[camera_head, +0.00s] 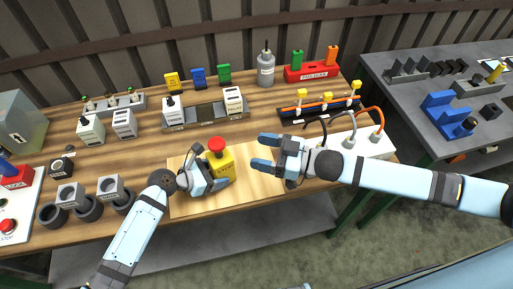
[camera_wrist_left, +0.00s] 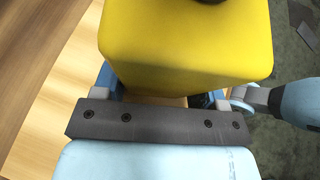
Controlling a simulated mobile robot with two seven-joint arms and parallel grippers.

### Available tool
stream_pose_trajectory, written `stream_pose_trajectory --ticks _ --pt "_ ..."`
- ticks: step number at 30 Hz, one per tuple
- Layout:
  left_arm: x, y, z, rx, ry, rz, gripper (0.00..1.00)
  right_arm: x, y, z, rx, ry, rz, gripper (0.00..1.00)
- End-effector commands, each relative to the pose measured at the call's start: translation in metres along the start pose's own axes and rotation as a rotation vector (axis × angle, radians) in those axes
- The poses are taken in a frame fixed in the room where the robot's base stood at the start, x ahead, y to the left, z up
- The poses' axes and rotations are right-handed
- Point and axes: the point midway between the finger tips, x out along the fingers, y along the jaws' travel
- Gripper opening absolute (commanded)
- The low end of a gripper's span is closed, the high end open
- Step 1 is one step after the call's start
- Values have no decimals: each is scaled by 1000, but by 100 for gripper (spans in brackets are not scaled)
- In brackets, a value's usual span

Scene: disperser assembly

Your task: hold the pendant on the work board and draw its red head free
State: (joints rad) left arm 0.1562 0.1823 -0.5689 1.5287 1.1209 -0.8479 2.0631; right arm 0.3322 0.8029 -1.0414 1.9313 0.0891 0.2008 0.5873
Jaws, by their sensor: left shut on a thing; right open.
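The pendant is a yellow box (camera_head: 221,166) with a red mushroom head (camera_head: 216,146) on top. It stands on the light wooden work board (camera_head: 261,188) in the head view. My left gripper (camera_head: 216,180) is shut on the yellow box from its near left side. In the left wrist view the yellow box (camera_wrist_left: 185,45) fills the top, between my fingers; its head is hidden there except perhaps a dark bit at the top edge. My right gripper (camera_head: 266,152) is open and empty above the board, to the right of the pendant and apart from it.
Behind the board stands a grey rack (camera_head: 207,114) with white modules. A white block with cables (camera_head: 365,146) lies right, near my right forearm. Dark rings (camera_head: 88,208) and grey blocks stand left. The board between my grippers is bare.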

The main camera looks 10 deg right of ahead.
Motion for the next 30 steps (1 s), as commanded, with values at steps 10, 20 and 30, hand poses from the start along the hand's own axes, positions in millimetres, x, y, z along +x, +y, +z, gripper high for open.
stream_pose_trajectory --ticks 10,20,30 --pt "0 0 0 0 0 -1 93 0 0 0 0 -1 0 67" --pt "-2 0 0 0 0 0 96 0 0 0 0 -1 0 67" --pt "-61 0 0 2 1 1 96 0 0 0 0 -1 0 67"
